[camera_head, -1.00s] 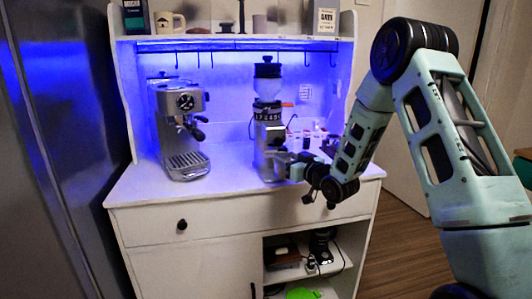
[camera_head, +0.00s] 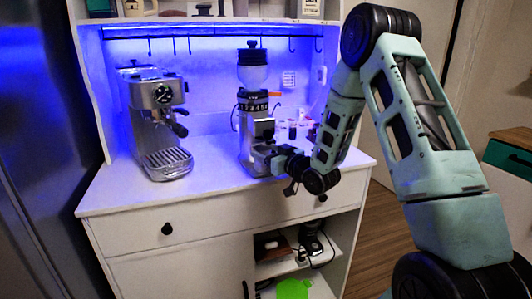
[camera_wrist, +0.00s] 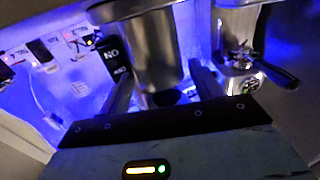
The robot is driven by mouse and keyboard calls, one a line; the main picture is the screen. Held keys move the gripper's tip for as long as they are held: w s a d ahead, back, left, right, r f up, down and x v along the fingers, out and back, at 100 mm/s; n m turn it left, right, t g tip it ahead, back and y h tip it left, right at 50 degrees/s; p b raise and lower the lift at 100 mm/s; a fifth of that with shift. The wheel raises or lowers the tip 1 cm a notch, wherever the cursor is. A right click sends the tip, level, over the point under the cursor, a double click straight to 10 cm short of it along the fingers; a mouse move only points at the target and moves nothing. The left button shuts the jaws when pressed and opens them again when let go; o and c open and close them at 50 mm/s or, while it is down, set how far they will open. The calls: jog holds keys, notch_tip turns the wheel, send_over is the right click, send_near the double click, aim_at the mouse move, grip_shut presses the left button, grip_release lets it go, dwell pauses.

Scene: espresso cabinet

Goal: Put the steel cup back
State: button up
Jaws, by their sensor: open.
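A shiny steel cylinder, which looks like the steel cup (camera_wrist: 148,50), fills the upper middle of the wrist view. My gripper (camera_wrist: 163,88) is open, with one dark finger on each side of the cylinder's lower end. I cannot tell whether either finger touches it. In the head view my gripper (camera_head: 272,162) is low at the right front of the coffee grinder (camera_head: 251,112), above the countertop. The cup is hard to separate from the grinder's metal parts and my gripper there.
The espresso machine (camera_head: 157,122) stands left on the white countertop (camera_head: 118,187); its handle sticks out in the wrist view (camera_wrist: 270,70). Small items (camera_head: 297,130) stand behind my gripper. Hooks hang under the shelf above. The front left of the countertop is clear.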

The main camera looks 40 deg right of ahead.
jog(key=shift+s, duration=0.1)
jog(key=s+d+b, duration=0.1)
jog(key=s+b, duration=0.1)
jog(key=s, duration=1)
jog(key=s+a+f+n+g+y, duration=0.1)
jog(key=a+f+n+g, duration=0.25)
jog(key=a+g, duration=1.05)
jog(key=s+a+n+g+h, duration=0.1)
jog(key=s+a+g, duration=0.1)
jog(key=s+a, duration=0.6)
jog(key=s+a+r+n+g+h, duration=0.1)
jog(key=s+a+n+g, duration=0.1)
jog(key=s+a, duration=0.7)
jog(key=s, duration=0.8)
jog(key=shift+s, duration=0.35)
jog(key=shift+a, duration=0.1)
notch_tip(320, 180, up, 4)
jog(key=p, duration=0.3)
jog(key=shift+p, duration=0.3)
